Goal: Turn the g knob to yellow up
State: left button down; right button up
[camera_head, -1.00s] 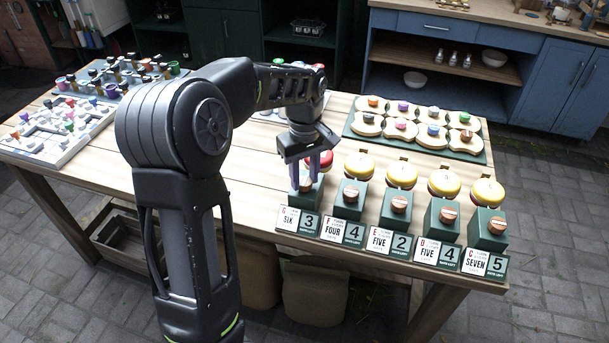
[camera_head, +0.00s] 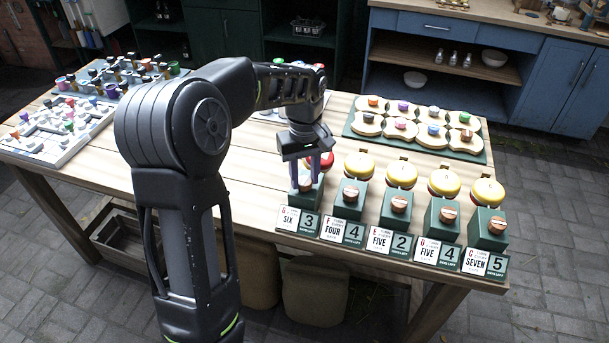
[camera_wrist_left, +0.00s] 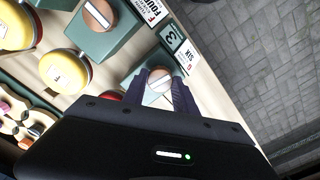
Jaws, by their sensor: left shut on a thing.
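The g knob (camera_wrist_left: 158,84) is a round wooden knob with a pale stripe, on top of a green block (camera_head: 309,197) at the left end of a row of similar units. A card reading G, SIX and 3 (camera_head: 298,220) stands in front of it. My left gripper (camera_head: 304,188) points down at this knob, with its two dark fingers shut around it. In the left wrist view the fingers (camera_wrist_left: 168,96) sit on either side of the knob. The disc behind it (camera_head: 321,161) shows red, partly hidden by my gripper. My right gripper is not in view.
Neighbouring units with wooden knobs (camera_head: 350,194) and yellow-topped discs (camera_head: 359,166) stand close on the right. A green tray (camera_head: 361,125) with several round pieces lies behind. A white board (camera_head: 52,142) with pieces is at the far left. Bare table lies left of the g unit.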

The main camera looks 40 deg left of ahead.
pick_arm(q)
jog(key=m, duration=1.2)
jog(key=shift+m, duration=2.2)
jog(key=c, duration=1)
grip_release()
jog(key=shift+o, duration=0.2)
